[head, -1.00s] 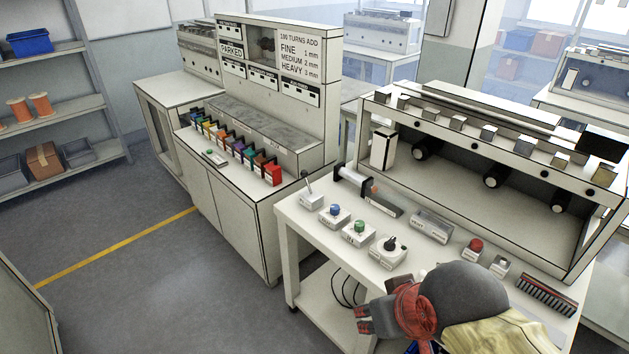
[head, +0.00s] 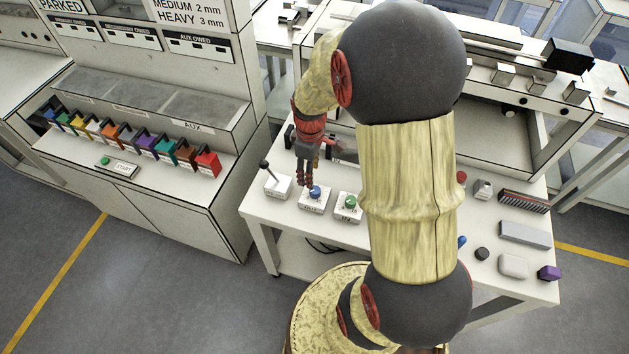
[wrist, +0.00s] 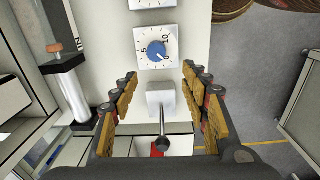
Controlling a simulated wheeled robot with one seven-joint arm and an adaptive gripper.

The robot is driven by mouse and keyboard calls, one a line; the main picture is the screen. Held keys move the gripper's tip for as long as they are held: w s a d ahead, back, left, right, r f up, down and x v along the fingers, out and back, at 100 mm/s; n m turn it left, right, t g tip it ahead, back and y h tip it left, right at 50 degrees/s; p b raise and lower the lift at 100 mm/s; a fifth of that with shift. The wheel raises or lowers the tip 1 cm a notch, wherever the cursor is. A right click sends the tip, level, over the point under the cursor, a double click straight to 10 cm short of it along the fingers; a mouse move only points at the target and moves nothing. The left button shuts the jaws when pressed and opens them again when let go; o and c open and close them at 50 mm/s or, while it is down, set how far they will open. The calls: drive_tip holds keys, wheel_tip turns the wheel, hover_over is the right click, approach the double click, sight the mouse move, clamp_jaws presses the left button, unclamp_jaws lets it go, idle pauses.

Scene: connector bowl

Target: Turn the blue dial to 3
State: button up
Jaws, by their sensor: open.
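The blue dial (head: 315,192) sits on a small white box near the left front of the white bench. In the wrist view the blue dial (wrist: 156,48) shows face-on, with the marks 0, 5 and 10 around it. Its exact setting is too small to read surely. My gripper (head: 304,184) points down close to the blue dial, beside it on the lever side. In the wrist view my gripper (wrist: 158,78) has its fingers spread wide with nothing between the tips; the dial appears just beyond them. I cannot tell of any contact.
A lever switch (head: 275,184) stands left of the dial and shows between my fingers in the wrist view (wrist: 161,105). A green dial (head: 350,202) is close on the right. My arm hides the bench's middle.

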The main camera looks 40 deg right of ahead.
sight(315, 190)
drive_tip(key=shift+n, duration=0.3)
drive_tip(key=f, duration=0.3)
drive_tip(key=d+f+b, duration=0.1)
drive_tip(key=f, duration=0.6)
drive_tip(key=shift+s+d, duration=0.2)
drive_tip(key=shift+s, duration=0.1)
drive_tip(key=shift+r, duration=0.1)
drive_tip(key=shift+c, duration=0.3)
drive_tip(key=c, duration=1.1)
